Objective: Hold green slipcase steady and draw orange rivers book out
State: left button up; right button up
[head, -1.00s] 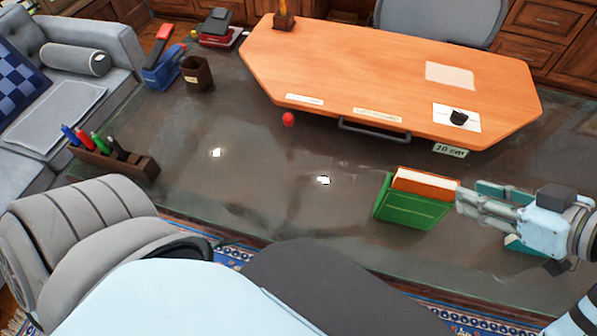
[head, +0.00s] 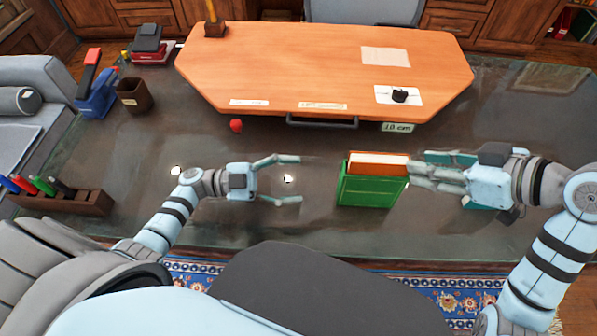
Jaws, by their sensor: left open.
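The green slipcase (head: 370,192) stands on the dark glossy desk right of centre. The orange rivers book (head: 380,168) sits in it, with its orange cover edge and pale top showing above the green. My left gripper (head: 300,180) is open and empty, left of the slipcase, fingers pointing at it with a gap between. My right gripper (head: 416,165) is at the right end of the book and slipcase, its fingertips at or very near the book's end. I cannot tell whether its fingers are closed on the book.
An orange wood board (head: 320,65) with labels and a dark handle lies behind. A red ball (head: 236,125) is at its front edge. A pen rack (head: 70,203), brown cup (head: 133,95) and blue stapler-like tool (head: 97,95) stand left.

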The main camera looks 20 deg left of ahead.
aim_at(372, 178)
pick_arm(q)
jog(key=w+d+n, duration=0.1)
jog(key=w+d, duration=0.1)
jog(key=d, duration=0.3)
jog(key=w+d+n+g, duration=0.1)
jog(key=w+d+n, duration=0.1)
jog(key=d, duration=0.4)
jog(key=w+d+n, duration=0.1)
jog(key=w+d, duration=0.2)
jog(key=d, duration=0.3)
jog(key=shift+w+f+n+g, duration=0.15)
jog(key=shift+w+n+g, duration=0.15)
jog(key=shift+n, duration=0.1)
jog(key=shift+c, duration=0.2)
